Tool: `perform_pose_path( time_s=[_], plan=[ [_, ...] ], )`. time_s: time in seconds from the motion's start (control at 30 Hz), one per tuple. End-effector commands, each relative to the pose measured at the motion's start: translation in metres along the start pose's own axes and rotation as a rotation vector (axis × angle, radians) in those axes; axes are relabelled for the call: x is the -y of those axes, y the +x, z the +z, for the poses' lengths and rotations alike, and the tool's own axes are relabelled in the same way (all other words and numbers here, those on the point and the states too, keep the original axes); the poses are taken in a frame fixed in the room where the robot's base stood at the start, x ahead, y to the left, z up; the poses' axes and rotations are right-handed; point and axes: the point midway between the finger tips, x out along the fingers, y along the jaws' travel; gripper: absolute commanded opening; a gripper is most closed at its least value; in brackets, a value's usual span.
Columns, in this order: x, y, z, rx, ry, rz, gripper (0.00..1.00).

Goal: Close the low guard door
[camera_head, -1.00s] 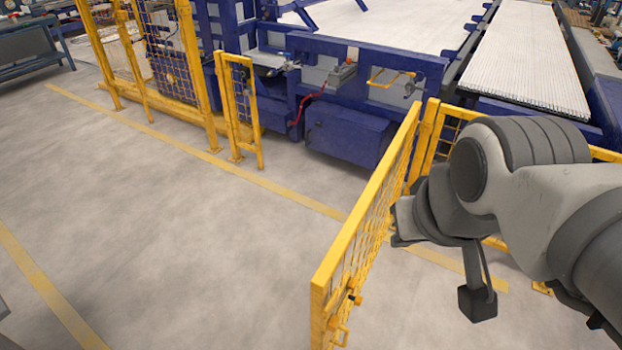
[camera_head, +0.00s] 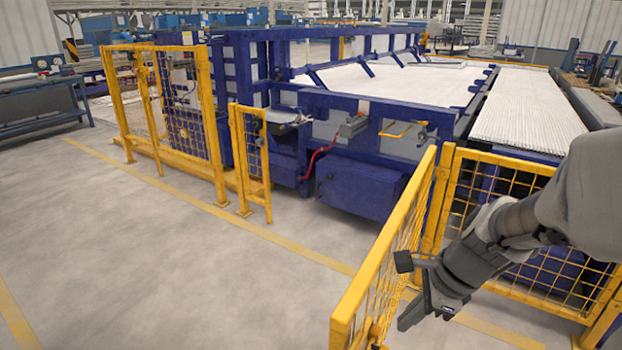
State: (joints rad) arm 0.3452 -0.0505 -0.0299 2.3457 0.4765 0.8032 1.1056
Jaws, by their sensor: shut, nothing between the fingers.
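The low guard door (camera_head: 388,262) is a yellow frame with wire mesh. It stands open, swung out from its hinge post (camera_head: 437,205) toward me, with its free end at the bottom of the picture. The short fixed yellow panel (camera_head: 250,158) stands across the opening to the left. My gripper (camera_head: 412,314) is shut and empty, pointing down to the left on the right side of the door, near its mesh. I cannot tell whether it touches the door. The door's lower free end and latch are mostly cut off by the picture edge.
A yellow mesh fence (camera_head: 530,235) runs right from the hinge post, behind my arm. Blue machinery (camera_head: 360,190) fills the space beyond the opening. The grey floor (camera_head: 200,270) left of the door is clear, with a yellow line across the opening.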

Motion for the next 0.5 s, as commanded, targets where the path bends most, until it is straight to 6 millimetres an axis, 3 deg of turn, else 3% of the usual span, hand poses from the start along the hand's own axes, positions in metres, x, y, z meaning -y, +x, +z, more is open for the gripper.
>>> perform_pose_path(
  time_s=[0.03,0.2,0.37,0.5],
  plan=[
    [0.001,0.022,-0.013,0.011,0.1,0.012,0.0],
    [0.005,0.042,-0.027,0.032,0.301,0.027,0.0],
    [0.005,0.054,-0.029,0.036,0.335,0.03,0.0],
    [0.003,0.077,-0.028,0.036,0.332,0.033,0.0]
  ],
)
